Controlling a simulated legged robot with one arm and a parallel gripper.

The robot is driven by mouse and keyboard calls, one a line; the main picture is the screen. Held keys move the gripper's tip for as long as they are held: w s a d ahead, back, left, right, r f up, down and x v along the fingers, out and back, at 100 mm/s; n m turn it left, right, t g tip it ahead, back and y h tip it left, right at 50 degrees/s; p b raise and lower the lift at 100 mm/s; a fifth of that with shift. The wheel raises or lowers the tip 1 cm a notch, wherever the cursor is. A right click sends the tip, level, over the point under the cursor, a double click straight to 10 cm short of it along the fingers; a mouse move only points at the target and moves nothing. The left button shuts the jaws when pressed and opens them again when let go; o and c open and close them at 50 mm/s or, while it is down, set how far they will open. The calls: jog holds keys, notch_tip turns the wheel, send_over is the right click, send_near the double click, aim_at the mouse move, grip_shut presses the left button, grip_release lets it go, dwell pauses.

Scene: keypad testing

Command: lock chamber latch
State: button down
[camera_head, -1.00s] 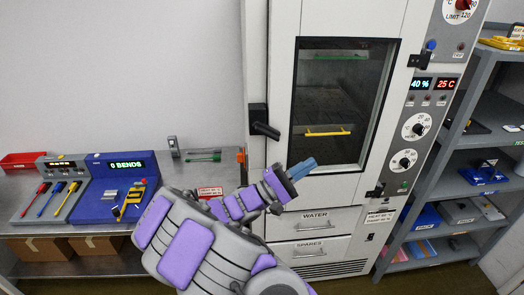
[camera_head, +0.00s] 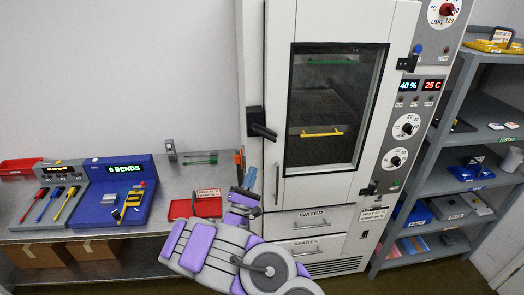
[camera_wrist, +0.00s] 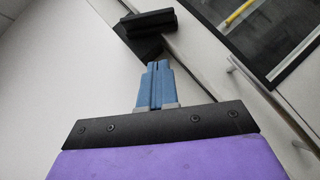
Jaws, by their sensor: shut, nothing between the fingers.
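The tall white test chamber (camera_head: 385,20) has a dark-windowed door (camera_head: 320,110) that looks closed. Its black latch (camera_head: 262,130) sits at the door's left edge, with the lever pointing right and slightly down. My gripper (camera_head: 249,176) is below the latch, apart from it in the head view, with its blue fingers pointing up. In the wrist view the fingers (camera_wrist: 157,68) are pressed together and empty. The latch (camera_wrist: 146,28) shows just beyond their tips there. Whether the fingertips touch it is hard to tell.
A vertical door handle (camera_head: 277,184) is right of my gripper. A metal bench (camera_head: 180,180) at left holds a blue bend-counter device (camera_head: 120,190) and red trays (camera_head: 195,207). Drawers (camera_head: 312,222) lie below the door. Grey shelves (camera_head: 440,185) stand at right.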

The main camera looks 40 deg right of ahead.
aim_at(265, 133)
jog(key=w+d+r, duration=0.1)
jog(key=d+r, duration=0.5)
jog(key=r, duration=0.1)
jog(key=shift+w+d, duration=0.15)
jog(key=shift+d, duration=0.15)
jog(key=shift+w+a+b, duration=0.1)
jog(key=shift+a+b, duration=0.05)
jog(key=shift+b, duration=0.2)
